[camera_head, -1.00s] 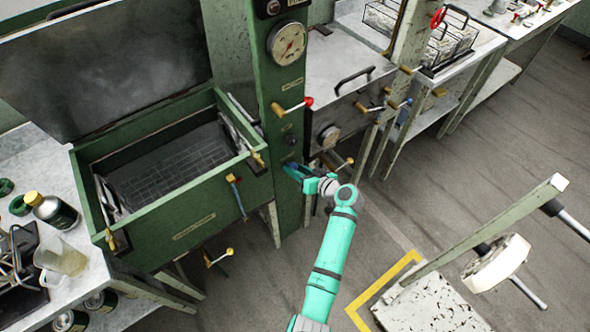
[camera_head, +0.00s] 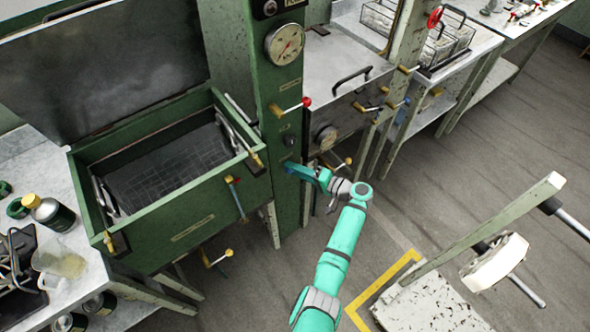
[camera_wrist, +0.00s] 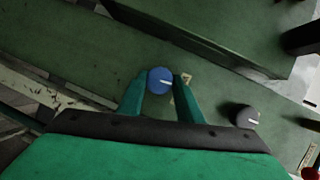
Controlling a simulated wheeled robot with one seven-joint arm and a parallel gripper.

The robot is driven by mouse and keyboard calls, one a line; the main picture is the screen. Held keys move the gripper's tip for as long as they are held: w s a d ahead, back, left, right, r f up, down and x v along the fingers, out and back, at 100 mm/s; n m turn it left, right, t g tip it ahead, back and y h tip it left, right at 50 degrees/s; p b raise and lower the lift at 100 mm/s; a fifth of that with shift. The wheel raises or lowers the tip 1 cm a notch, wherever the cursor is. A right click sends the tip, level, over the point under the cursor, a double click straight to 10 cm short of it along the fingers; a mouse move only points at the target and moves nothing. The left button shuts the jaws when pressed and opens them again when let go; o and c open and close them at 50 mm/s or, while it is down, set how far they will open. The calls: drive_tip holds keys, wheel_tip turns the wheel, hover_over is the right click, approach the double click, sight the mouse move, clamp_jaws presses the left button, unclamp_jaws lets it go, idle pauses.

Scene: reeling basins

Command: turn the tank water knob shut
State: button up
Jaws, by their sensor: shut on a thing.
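In the wrist view a round blue knob (camera_wrist: 160,80) with a white pointer line sits on the green panel. My gripper (camera_wrist: 160,84) has one finger on each side of it and is shut on it. In the head view my gripper (camera_head: 290,169) is at the front of the green column (camera_head: 285,100), below a dark knob; it hides the blue knob there. The white line lies roughly crosswise in the wrist view, pointing to the right-hand finger.
A dark knob (camera_wrist: 245,116) is close to the right finger. Above it are a red-tipped lever (camera_head: 293,108) and a gauge (camera_head: 285,44). A green open basin (camera_head: 180,215) stands to the left, a steel-topped unit (camera_head: 340,70) to the right. The floor in front is fairly open.

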drive_tip(key=shift+f+m, duration=0.1)
drive_tip(key=shift+m, duration=0.3)
drive_tip(key=shift+w, duration=0.1)
drive_tip(key=shift+d, duration=0.2)
drive_tip(key=o, duration=1)
drive_tip(key=shift+a, duration=0.1)
drive_tip(key=shift+o, duration=0.2)
drive_tip(key=shift+a, duration=0.1)
drive_tip(key=v, duration=1.1)
drive_tip(key=shift+f, duration=0.25)
